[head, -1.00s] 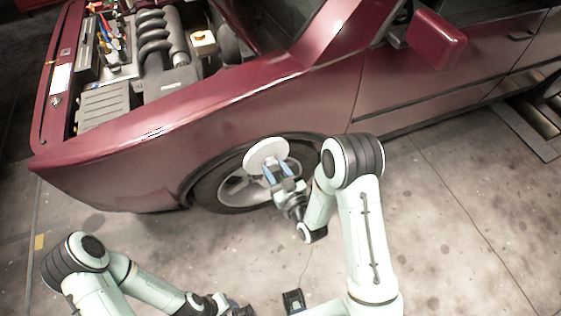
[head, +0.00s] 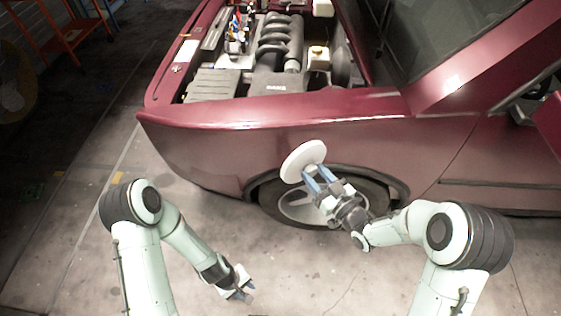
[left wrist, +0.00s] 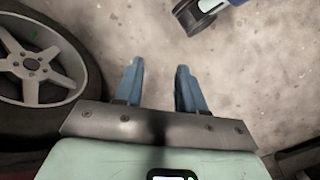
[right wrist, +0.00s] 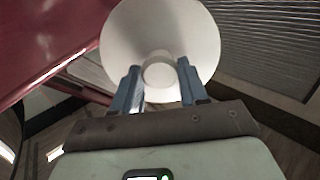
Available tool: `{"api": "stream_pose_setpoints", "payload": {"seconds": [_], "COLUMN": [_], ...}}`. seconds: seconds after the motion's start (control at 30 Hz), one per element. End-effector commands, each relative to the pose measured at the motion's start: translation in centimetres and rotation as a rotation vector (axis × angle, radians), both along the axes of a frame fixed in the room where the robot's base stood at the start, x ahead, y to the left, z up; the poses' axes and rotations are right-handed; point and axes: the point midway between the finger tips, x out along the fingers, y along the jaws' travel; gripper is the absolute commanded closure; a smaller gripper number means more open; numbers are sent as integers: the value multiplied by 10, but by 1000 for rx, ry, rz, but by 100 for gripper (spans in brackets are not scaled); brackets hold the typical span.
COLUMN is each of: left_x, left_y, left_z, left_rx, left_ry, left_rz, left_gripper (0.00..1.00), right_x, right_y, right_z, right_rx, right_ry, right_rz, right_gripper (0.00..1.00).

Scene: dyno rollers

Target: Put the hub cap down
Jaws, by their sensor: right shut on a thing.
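The hub cap (head: 302,160) is a pale round disc, tilted in the air in front of the car's front wheel. My right gripper (head: 314,182) is shut on it. In the right wrist view the hub cap (right wrist: 160,30) faces me with its small round hub between the two blue fingers (right wrist: 157,80). My left gripper (head: 243,296) is low over the floor, left of the wheel. In the left wrist view its blue fingers (left wrist: 160,75) stand apart with nothing between them.
The maroon car (head: 230,140) stands across the view with its engine bay open. Its front wheel (head: 300,205) is partly hidden by my right gripper; its spokes (left wrist: 36,62) show in the left wrist view. An orange rack (head: 60,35) stands far left. The concrete floor (head: 70,240) at left is clear.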

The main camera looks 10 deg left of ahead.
Motion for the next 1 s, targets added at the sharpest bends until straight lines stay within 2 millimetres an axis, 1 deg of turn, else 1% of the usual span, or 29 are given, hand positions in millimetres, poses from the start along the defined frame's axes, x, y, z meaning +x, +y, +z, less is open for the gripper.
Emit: {"api": "stream_pose_setpoints", "payload": {"seconds": [0.03, 0.07, 0.1, 0.17, 0.2, 0.27, 0.3, 0.37, 0.4, 0.47, 0.5, 0.57, 0.6, 0.7, 0.8, 0.9, 1.0], "left_x": [27, 40, 57, 82, 98, 119, 132, 151, 162, 178, 187, 199, 205, 217, 223, 226, 229], "left_y": [2, 1, -2, -7, -12, -20, -26, -33, -39, -47, -52, -58, -62, -70, -74, -77, -79], "left_z": [18, 29, 46, 72, 89, 117, 136, 165, 186, 217, 238, 268, 288, 330, 361, 380, 388], "left_rx": [-3, -14, -39, -91, -131, -202, -255, -338, -396, -490, -551, -643, -700, -827, -921, -978, -1004], "left_ry": [-4, 3, 14, 28, 36, 49, 57, 71, 82, 99, 112, 132, 146, 180, 208, 226, 237], "left_rz": [126, 209, 321, 477, 569, 696, 770, 871, 931, 1008, 1053, 1109, 1139, 1191, 1221, 1235, 1242], "left_gripper": [61, 61, 61, 61, 61, 61, 61, 61, 61, 61, 61, 61, 61, 61, 61, 61, 61], "right_x": [0, 0, 0, 0, 0, 0, 0, 0, 0, 0, 0, 0, 0, 0, 0, 0, 0], "right_y": [0, 0, 0, 0, 0, 0, 0, 0, 0, 0, 0, 0, 0, 0, 0, 0, 0], "right_z": [0, 0, 0, 0, 0, 0, 0, 0, 0, 0, 0, 0, 0, 0, 0, 0, 0], "right_rx": [1, 1, 1, 1, 1, 1, 1, 1, 1, 1, 1, 1, 1, 1, 1, 1, 1], "right_ry": [-1, -1, -1, -1, -1, -1, -1, -1, -1, -1, -1, -1, -1, -1, -1, -1, -1], "right_rz": [0, 0, -1, -1, -1, -1, -1, -1, -1, -1, -1, -1, -1, -1, -1, -1, -1], "right_gripper": [98, 98, 98, 98, 98, 98, 98, 98, 98, 98, 98, 98, 98, 98, 98, 98, 98]}}
